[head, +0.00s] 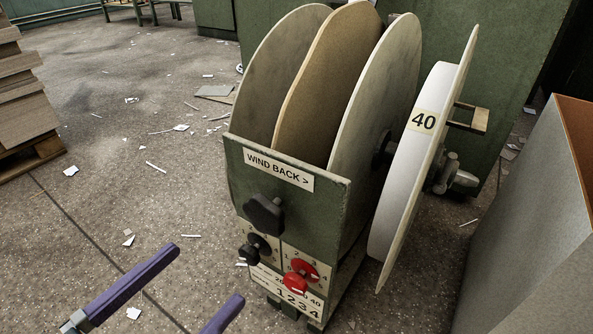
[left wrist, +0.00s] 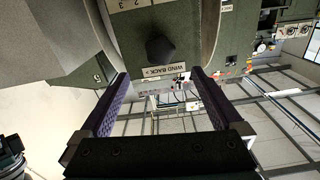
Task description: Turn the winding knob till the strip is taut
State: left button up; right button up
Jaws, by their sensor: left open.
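The winding knob is a black lobed knob (head: 264,214) on the green front panel, under a "WIND BACK >" label (head: 278,169). It also shows in the left wrist view (left wrist: 160,50), with the label upside down there. My left gripper (head: 209,272) has purple fingers, open and empty, in front of the panel and lower left of the knob, apart from it. In the left wrist view the knob lies beyond and between the fingertips (left wrist: 160,73). A brown board roll (head: 325,85) stands between large pale discs. I cannot tell how taut the strip is.
Below the knob are a smaller black knob (head: 254,247) and a red knob (head: 296,281). A white reel marked 40 (head: 408,160) stands at the right. A tall grey box (head: 530,220) stands further right.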

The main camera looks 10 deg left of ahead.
aim_at(261, 217)
pick_arm(q)
jog(key=b+x, duration=0.4)
jog(key=x, duration=0.6)
jog(key=shift+s, duration=0.1)
jog(key=shift+c, duration=0.4)
jog(key=c, duration=1.3)
jog(key=shift+r+m+p, duration=0.15)
jog(key=shift+m+p, duration=0.35)
jog(key=shift+p, duration=0.1)
jog(key=shift+m+p, duration=0.3)
jog(key=shift+m, duration=1)
